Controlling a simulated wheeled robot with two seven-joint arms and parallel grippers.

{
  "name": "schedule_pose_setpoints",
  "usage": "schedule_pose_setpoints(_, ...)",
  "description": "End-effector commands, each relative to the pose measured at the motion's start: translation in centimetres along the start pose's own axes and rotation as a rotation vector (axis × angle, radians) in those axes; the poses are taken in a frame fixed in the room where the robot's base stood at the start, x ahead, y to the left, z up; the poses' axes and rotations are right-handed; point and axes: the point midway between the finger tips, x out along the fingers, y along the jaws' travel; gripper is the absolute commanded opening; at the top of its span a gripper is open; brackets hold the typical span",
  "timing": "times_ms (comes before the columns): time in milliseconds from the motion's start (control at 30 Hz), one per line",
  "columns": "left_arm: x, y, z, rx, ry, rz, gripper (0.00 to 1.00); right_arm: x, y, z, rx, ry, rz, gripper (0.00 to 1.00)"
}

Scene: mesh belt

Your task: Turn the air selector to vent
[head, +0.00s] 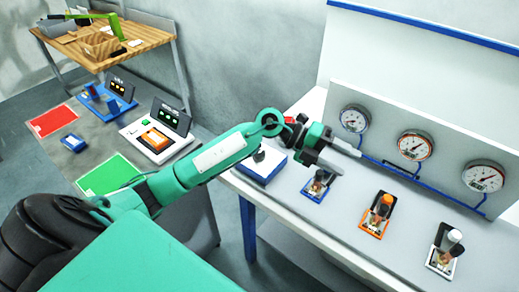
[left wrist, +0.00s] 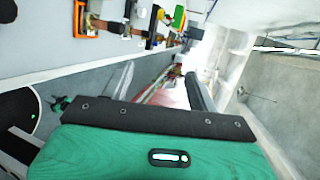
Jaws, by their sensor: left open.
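A white box with a blue base (head: 262,164) and a dark knob on top sits at the row's left end. I cannot tell which is the air selector, and no vent mark is readable. My left gripper (head: 338,158) is open and empty, above the blue-plate valve and apart from it. Its fingers also show in the left wrist view (left wrist: 162,86). My right gripper is out of view.
Three round gauges (head: 414,145) with a blue pipe are on the upright panel behind the valves. A wooden table (head: 125,42) stands behind.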

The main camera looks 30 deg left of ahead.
Motion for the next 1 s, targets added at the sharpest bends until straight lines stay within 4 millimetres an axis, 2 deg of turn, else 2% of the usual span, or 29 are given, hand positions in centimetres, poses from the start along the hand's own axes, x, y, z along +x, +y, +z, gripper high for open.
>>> schedule_pose_setpoints(167, -4.5, 4.1, 2.7, 0.038, 0.046, 0.416, 0.59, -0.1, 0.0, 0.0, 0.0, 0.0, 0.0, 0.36)
schedule_pose_setpoints(300, -10.5, 6.5, 5.1, 0.001, 0.025, 0.751, 0.59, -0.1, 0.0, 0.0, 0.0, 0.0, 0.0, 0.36)
schedule_pose_setpoints(500, -19.3, 7.4, 7.4, -0.115, -0.057, 1.121, 0.59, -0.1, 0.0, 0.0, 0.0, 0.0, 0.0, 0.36)
schedule_pose_setpoints(600, -22.0, 7.2, 7.7, -0.163, -0.089, 1.223, 0.59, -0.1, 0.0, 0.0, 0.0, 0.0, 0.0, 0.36)
schedule_pose_setpoints(733, -23.5, 7.1, 7.8, -0.194, -0.108, 1.28, 0.59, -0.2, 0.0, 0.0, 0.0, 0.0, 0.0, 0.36)
schedule_pose_setpoints(867, -23.4, 7.9, 7.8, -0.199, -0.107, 1.287, 0.59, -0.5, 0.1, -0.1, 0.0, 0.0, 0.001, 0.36)
schedule_pose_setpoints(1000, -22.9, 9.6, 7.7, -0.199, -0.104, 1.285, 0.59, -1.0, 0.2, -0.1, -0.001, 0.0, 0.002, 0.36)
